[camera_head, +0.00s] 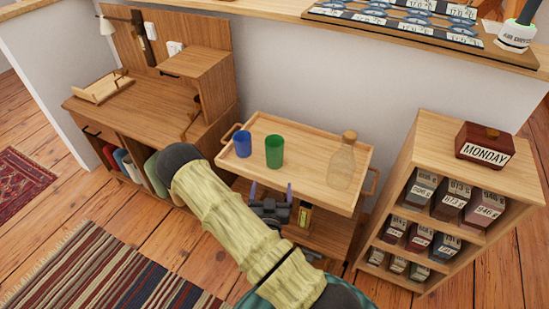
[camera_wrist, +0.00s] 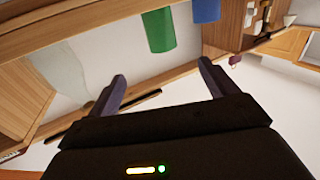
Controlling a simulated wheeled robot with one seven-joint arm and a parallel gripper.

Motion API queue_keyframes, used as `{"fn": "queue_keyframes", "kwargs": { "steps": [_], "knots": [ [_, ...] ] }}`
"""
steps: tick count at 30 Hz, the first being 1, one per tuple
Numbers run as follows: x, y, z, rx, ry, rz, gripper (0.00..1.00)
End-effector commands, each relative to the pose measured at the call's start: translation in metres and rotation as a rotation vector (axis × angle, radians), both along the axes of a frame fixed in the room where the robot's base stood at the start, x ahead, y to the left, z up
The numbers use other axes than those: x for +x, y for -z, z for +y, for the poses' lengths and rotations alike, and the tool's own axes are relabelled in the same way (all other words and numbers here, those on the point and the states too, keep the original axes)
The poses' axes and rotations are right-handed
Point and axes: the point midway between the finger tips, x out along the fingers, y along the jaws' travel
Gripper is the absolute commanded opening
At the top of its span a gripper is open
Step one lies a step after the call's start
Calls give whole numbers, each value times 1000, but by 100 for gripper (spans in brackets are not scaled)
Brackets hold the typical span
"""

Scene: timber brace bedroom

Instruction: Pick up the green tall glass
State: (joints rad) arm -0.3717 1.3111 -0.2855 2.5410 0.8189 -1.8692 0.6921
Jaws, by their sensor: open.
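The green tall glass (camera_head: 274,152) stands upright on the wooden tray top of a small cart (camera_head: 310,183), between a shorter blue glass (camera_head: 242,144) and a clear bottle. My gripper (camera_head: 271,190) is open and empty at the front edge of the tray, in front of the green glass and apart from it. In the wrist view my gripper (camera_wrist: 162,70) has its two fingers spread. The green tall glass (camera_wrist: 158,30) shows beyond and between the fingertips, with the blue glass (camera_wrist: 206,10) to its right.
The clear corked bottle (camera_head: 342,160) stands at the tray's right; it also shows at the left of the wrist view (camera_wrist: 65,75). The tray has a raised rim and side handles. A wooden desk (camera_head: 150,95) is left, a shelf of boxes (camera_head: 450,200) right.

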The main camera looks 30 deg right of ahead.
Motion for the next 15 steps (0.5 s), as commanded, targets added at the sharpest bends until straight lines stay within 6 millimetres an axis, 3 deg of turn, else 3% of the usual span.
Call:
{"fn": "queue_keyframes", "kwargs": {
  "steps": [9, 15],
  "knots": [
    [3, -1, -1, 0, 1, -1, 85],
    [25, -2, -14, 1, 2, -4, 85]
  ]
}}
